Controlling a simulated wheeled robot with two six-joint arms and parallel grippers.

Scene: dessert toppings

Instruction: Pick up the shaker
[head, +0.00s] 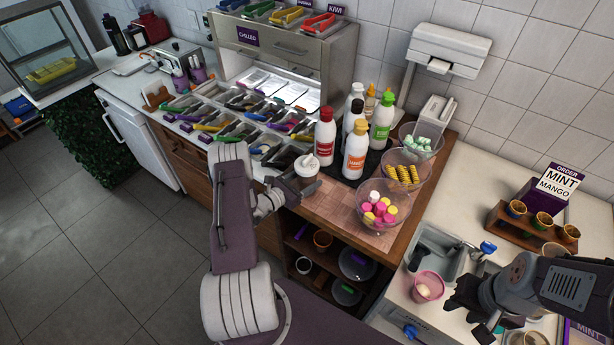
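The shaker (307,170), with a white domed lid and a brown body, stands upright near the front left of the wooden counter. My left gripper (287,192) is at its lower left side, very close to it. The fingers are small and partly merged with the shaker, so I cannot tell whether they touch it or how far they are apart. My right gripper (468,308) is over the white counter at the lower right, its dark fingers apart, just right of a pink cup (428,286).
Squeeze bottles (356,150) stand close behind the shaker. Glass bowls of yellow (403,173) and pink sweets (379,210) stand to its right. Topping trays (240,128) lie to its left. A wooden cup rack (530,222) and order sign (556,184) stand at right.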

